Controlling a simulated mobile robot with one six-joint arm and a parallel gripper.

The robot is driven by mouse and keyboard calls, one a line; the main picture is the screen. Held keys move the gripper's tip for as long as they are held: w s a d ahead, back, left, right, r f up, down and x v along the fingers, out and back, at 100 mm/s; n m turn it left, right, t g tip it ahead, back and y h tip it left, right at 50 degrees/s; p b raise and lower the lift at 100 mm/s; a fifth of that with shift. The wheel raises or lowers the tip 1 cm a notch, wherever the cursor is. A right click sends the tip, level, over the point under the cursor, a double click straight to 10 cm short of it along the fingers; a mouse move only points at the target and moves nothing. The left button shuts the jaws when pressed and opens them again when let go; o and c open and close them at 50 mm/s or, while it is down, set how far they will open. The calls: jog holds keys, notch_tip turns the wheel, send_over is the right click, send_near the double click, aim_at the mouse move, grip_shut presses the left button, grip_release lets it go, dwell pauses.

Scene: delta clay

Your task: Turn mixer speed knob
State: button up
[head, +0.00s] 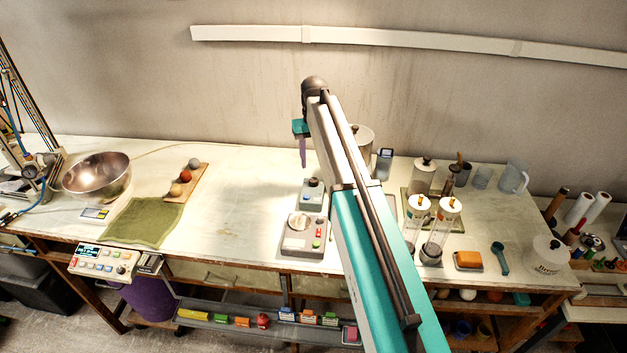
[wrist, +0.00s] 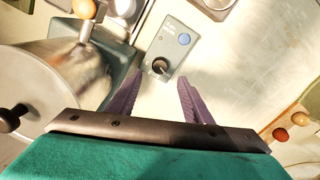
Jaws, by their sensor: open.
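A small grey control box (head: 312,194) stands on the bench. In the wrist view it carries a black round knob (wrist: 160,66) with a light mark and a blue button (wrist: 183,39). My gripper (head: 303,164) hangs above and behind this box in the head view. In the wrist view its two purple fingers (wrist: 161,85) are spread apart and empty, with the knob between and just beyond their tips. The fingers look clear of the knob, though the exact height gap cannot be told. Which device is the mixer is not readable here.
A larger box with a white dial (head: 299,221) stands in front of the grey box. A metal pot (wrist: 60,70) with a lid is close beside my gripper.

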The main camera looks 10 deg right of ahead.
aim_at(314, 179)
jog(key=shift+f+b, duration=1.65)
jog(key=shift+f, duration=2.25)
jog(key=c, duration=1.1)
jog(key=shift+o, duration=0.2)
